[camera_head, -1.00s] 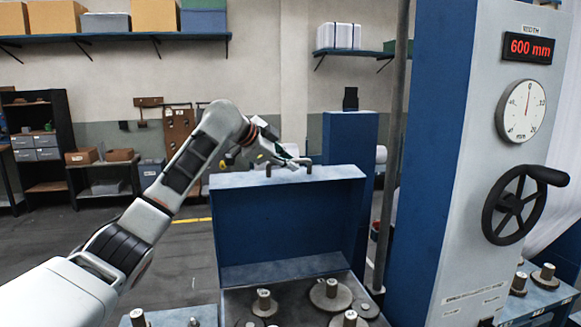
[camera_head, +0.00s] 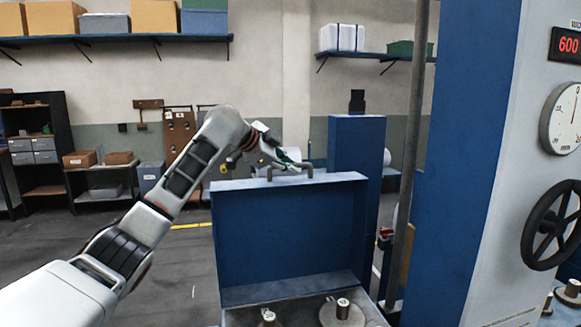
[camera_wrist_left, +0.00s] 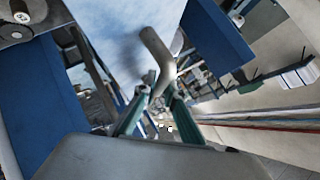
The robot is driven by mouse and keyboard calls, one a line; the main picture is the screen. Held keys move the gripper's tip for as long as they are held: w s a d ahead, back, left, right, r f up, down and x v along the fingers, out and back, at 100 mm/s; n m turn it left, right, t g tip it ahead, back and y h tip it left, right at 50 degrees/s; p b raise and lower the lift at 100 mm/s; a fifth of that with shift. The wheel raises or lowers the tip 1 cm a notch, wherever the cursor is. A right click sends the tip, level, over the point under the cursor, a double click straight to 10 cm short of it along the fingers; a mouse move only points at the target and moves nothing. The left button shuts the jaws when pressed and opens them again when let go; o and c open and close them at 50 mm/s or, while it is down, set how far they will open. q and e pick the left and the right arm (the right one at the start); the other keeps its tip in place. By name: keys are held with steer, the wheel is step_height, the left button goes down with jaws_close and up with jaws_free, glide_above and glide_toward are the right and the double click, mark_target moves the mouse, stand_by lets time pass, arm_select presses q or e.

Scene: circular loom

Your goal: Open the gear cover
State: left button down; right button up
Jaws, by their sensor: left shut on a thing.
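The blue gear cover (camera_head: 290,237) stands raised, roughly upright, with its hollow inner side facing me. A grey handle (camera_head: 309,168) is on its top edge. My left gripper (camera_head: 291,163) is at this handle, with its arm reaching in from the left. In the left wrist view the handle (camera_wrist_left: 156,52) runs down between the green fingers of my left gripper (camera_wrist_left: 160,92), which is shut on it. Below the cover, metal gears with pegs (camera_head: 343,311) show at the bottom edge of the head view. My right gripper is not in view.
The blue and grey machine column (camera_head: 461,180), with a dial (camera_head: 567,118) and black handwheel (camera_head: 553,226), stands to the right. A grey pole (camera_head: 411,170) is beside it. A blue post (camera_head: 356,150) is behind the cover. The floor at left is open.

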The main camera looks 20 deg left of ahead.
arm_select(q)
steer(key=shift+r, duration=0.1)
steer(key=c, duration=2.1)
jaws_free()
steer(key=v, duration=1.2)
